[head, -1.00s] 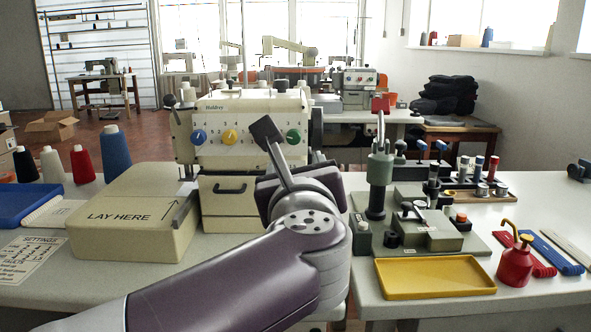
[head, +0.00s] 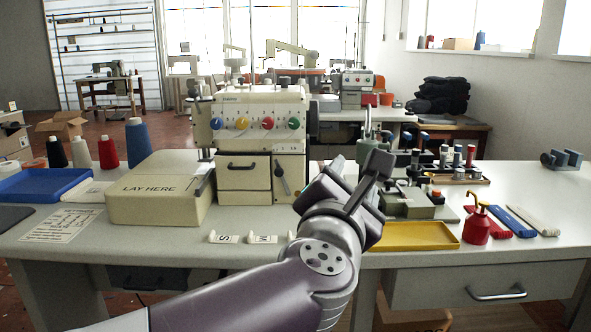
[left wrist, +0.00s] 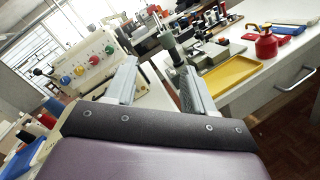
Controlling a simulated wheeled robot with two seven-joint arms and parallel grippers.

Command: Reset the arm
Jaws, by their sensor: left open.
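My left gripper (head: 357,175) is raised in front of the gap between the two tables, with its arm coming in from the lower left. Its two fingers also show in the left wrist view (left wrist: 158,85), spread apart with nothing between them. It hides part of the green press tool behind it in the head view. My right gripper is not in view.
A cream "LAY HERE" box (head: 160,195), a blue tray (head: 42,184) and thread cones (head: 137,143) are on the left table. A yellow tray (head: 418,236), a red oil can (head: 476,226) and fixtures are on the right table. White labelled tags (head: 223,238) lie at the front edge.

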